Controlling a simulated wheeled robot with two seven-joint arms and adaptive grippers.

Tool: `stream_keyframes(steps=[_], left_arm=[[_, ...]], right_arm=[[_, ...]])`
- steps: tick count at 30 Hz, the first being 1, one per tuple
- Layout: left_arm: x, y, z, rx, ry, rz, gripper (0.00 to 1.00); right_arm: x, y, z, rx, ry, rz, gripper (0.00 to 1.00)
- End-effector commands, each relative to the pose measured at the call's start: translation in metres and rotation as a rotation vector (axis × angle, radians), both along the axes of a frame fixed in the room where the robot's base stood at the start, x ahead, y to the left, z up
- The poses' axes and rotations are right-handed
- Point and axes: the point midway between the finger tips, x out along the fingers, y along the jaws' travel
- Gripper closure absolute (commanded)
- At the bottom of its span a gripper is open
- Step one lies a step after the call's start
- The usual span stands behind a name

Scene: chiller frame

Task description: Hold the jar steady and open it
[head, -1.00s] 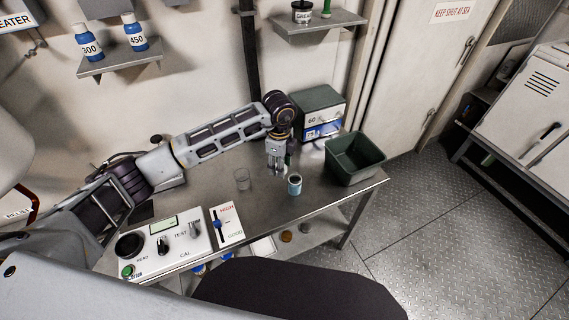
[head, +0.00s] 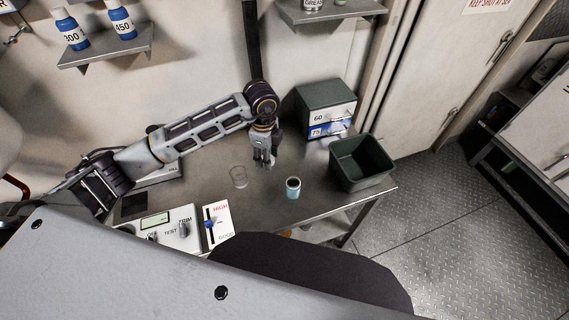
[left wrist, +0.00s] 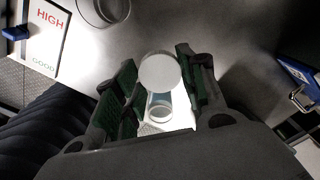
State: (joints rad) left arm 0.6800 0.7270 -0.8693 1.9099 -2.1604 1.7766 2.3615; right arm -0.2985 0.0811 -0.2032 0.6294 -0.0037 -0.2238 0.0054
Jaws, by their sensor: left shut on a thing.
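My left gripper (head: 264,163) points down over the bench, left of and behind the small pale-blue cup. In the left wrist view its green-padded fingers (left wrist: 157,98) are shut around a jar (left wrist: 160,106). The jar has a round, pale grey top (left wrist: 160,72) facing the camera and a narrower, pale bluish body below. In the head view the jar is mostly hidden by the fingers, and I cannot tell whether it touches the bench. My right gripper is not in view.
A pale-blue cup with a dark top (head: 293,190) and a clear glass (head: 239,177) stand nearby. A green bin (head: 374,180) is at the right, a labelled box (head: 326,107) behind. A HIGH/GOOD card (head: 217,224) and a meter (head: 172,234) stand at the left.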

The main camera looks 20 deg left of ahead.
Motion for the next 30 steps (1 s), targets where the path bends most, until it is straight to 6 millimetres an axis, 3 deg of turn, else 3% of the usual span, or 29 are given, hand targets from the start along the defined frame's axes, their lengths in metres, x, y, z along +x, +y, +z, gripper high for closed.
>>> stream_keyframes(steps=[16,30], left_arm=[[-0.001,0.001,-0.004,-0.001,0.001,0.002,0.88],[-0.001,0.001,-0.058,-0.002,0.001,0.003,0.88]], right_arm=[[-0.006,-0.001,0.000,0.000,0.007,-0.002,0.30],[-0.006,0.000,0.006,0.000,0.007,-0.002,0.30]])
